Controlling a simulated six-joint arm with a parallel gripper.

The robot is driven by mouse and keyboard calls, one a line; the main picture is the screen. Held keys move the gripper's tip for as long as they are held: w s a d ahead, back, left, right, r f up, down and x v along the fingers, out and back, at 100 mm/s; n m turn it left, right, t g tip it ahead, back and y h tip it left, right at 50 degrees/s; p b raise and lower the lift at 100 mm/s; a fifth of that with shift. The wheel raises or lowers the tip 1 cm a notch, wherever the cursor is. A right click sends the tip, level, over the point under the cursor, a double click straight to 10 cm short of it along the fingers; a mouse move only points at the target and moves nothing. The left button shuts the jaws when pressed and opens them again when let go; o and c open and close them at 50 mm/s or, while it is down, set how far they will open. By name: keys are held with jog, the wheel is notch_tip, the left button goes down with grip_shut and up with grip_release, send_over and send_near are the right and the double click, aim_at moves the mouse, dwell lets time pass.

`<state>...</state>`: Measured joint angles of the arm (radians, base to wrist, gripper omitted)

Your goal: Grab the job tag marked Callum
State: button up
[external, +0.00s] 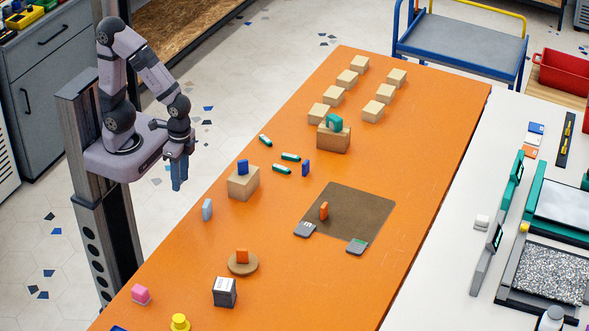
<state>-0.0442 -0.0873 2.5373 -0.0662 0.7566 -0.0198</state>
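No name is legible at this size, so I cannot tell which piece is the job tag marked Callum.
Several teal pieces (281,169) lie mid-table. A teal arch (333,122) sits on a wooden block (333,140). Several wooden blocks (347,78) stand at the back. A black-and-white cube (224,292) stands in front.

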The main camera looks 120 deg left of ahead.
jog(key=s+d+f+n+g+h, duration=0.1)
jog(key=f+n+g+h, duration=0.1)
jog(key=n, duration=0.2)
jog(key=r+n+t+h+b, duration=0.1)
jog(key=n+t+h, duration=0.5)
jog(key=n+h, duration=0.7)
send_over(205, 207)
jog(key=shift+r+n+y, duration=0.1)
jog(key=shift+n+y, duration=1.1)
jog(key=shift+f, duration=2)
